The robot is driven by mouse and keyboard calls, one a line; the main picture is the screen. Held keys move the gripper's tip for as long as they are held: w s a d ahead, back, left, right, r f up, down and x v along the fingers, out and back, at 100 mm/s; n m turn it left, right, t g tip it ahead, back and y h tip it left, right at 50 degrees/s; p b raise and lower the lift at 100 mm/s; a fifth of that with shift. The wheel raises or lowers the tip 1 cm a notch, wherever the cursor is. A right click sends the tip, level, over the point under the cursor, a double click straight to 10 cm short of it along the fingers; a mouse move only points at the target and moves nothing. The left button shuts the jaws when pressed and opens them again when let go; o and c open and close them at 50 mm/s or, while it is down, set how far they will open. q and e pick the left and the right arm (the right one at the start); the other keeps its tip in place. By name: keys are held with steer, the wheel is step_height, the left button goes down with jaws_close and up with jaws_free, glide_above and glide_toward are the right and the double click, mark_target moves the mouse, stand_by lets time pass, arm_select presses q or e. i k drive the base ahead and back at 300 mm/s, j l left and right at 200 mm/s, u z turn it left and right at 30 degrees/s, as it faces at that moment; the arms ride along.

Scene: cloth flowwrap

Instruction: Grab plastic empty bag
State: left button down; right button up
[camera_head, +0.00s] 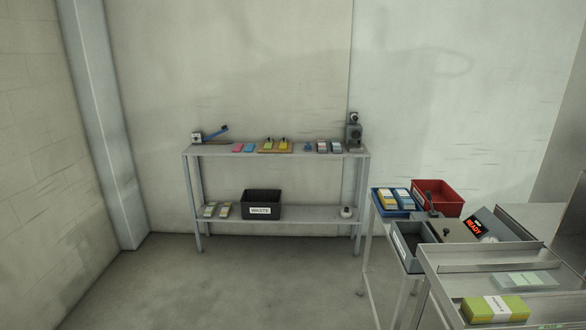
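A flat, pale translucent packet (525,280) with a small light label lies on the metal surface at the lower right. It looks like a plastic bag, but I cannot tell for sure whether it is empty. A green and yellow pack (495,308) with a white label lies in front of it, apart from it, on the lower part of the same surface. Neither of my grippers is in view.
A metal table (437,291) with raised edges fills the lower right. Behind it are a blue tray (376,202), a red bin (463,196) and a grey bin (397,243). A shelf (225,150) with a black WASTE bin (262,211) stands at the wall. The floor (250,290) is clear.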

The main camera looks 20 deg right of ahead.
mark_target(537, 280)
steer(key=i+j+z, duration=0.1)
steer(key=i+z, duration=0.15)
steer(key=z, duration=0.2)
steer(key=i+j+z, duration=0.15)
steer(key=z, duration=0.3)
steer(key=i+j+z, duration=0.25)
steer(key=z, duration=0.2)
